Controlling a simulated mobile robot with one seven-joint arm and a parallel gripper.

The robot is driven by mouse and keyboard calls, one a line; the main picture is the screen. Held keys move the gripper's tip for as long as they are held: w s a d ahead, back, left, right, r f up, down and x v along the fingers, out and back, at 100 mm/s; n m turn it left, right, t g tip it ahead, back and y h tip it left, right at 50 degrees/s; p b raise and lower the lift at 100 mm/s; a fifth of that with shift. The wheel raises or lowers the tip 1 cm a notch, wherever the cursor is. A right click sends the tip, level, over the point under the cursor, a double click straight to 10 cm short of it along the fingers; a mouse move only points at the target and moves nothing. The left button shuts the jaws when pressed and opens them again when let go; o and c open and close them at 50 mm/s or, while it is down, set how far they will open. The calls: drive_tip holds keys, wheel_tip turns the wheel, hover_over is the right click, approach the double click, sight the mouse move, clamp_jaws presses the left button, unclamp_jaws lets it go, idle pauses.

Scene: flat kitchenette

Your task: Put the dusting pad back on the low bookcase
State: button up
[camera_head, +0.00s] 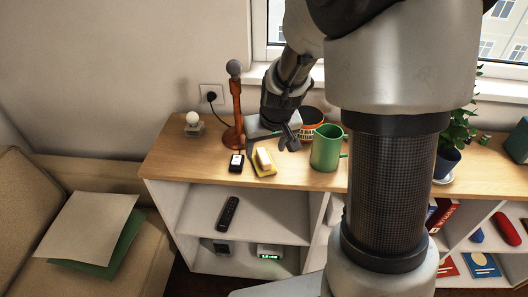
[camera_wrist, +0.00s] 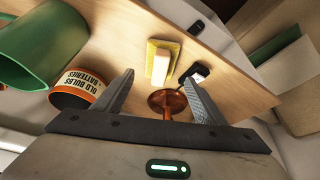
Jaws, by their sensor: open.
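The dusting pad (camera_head: 264,161) appears to be the yellow pad with a pale block on top. It lies on the wooden top of the low bookcase (camera_head: 190,158), near the front edge. The pad also shows in the wrist view (camera_wrist: 160,62), ahead of and roughly between my fingertips. My gripper (camera_head: 284,143) is open and empty, above the bookcase top, a little right of and behind the pad. Both spread fingers also show in the wrist view (camera_wrist: 158,78), apart from the pad.
A green mug (camera_head: 327,148) stands right of the pad, with a bulbs-and-batteries pot (camera_head: 311,120) behind. A small black-and-white device (camera_head: 236,163) and red-brown stand (camera_head: 236,110) are left. A remote (camera_head: 228,212) lies on the shelf below. The left end of the top is mostly clear.

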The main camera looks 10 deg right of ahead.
drive_tip(key=s+r+t+p, duration=0.1)
drive_tip(key=s+r, duration=1.8)
drive_tip(key=s, duration=0.4)
wheel_tip(320, 180, up, 10)
drive_tip(key=p, duration=1)
drive_tip(key=shift+m, duration=0.4)
drive_tip(key=shift+w+a+r, duration=0.1)
drive_tip(key=shift+r, duration=0.05)
